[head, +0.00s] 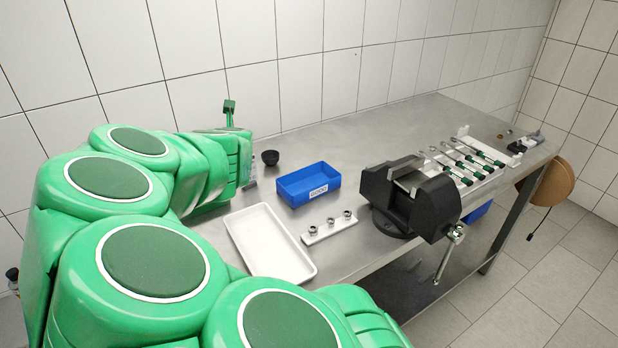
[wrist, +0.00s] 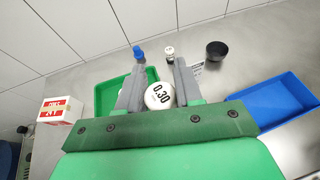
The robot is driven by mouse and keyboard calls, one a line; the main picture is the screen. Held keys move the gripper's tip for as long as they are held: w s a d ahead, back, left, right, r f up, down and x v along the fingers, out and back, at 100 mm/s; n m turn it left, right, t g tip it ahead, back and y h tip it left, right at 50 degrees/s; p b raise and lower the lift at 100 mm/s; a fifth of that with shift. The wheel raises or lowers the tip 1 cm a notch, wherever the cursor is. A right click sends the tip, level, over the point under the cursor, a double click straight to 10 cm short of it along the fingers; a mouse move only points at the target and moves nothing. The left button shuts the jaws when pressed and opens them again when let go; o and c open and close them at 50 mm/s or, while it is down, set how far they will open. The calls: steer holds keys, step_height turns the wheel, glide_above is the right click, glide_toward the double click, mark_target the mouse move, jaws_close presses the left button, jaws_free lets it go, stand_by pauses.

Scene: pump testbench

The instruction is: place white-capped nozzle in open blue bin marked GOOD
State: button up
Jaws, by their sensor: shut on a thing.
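The white-capped nozzle (wrist: 158,96), its round cap marked 0.30, is between the grey fingers of my gripper (wrist: 157,88) in the wrist view. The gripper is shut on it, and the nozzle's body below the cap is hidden. The open blue bin (head: 308,186) with a white label reading GOOD stands on the steel bench in the head view and looks empty. It also shows at the right of the wrist view (wrist: 272,104), apart from and to the right of my gripper. In the head view my arm hides the fingers and nozzle.
A black cup (head: 270,158) stands behind the blue bin. A white tray (head: 262,240), a white holder with small metal parts (head: 329,229) and a dark vise (head: 410,195) are nearby. A green bin (wrist: 104,98) and a white-and-red box (wrist: 60,110) lie left in the wrist view.

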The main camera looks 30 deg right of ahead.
steer(key=shift+s+d+m+g+h, duration=3.1)
steer(key=shift+s+d+m+h, duration=0.85)
steer(key=shift+d+m+h, duration=0.7)
steer(key=shift+s+d+r+m+g+h, duration=0.75)
steer(key=shift+s+d+r+m+g, duration=1.7)
steer(key=shift+s+r+m+g, duration=1.65)
steer(key=n, duration=0.1)
glide_above(297, 181)
steer(key=s+a, duration=0.3)
steer(key=s, duration=0.3)
steer(key=f, duration=2.3)
steer(key=shift+w+d, duration=0.1)
steer(key=shift+w, duration=0.1)
steer(key=shift+w+d+f, duration=0.1)
steer(key=shift+w+f, duration=0.15)
steer(key=shift+f, duration=1.7)
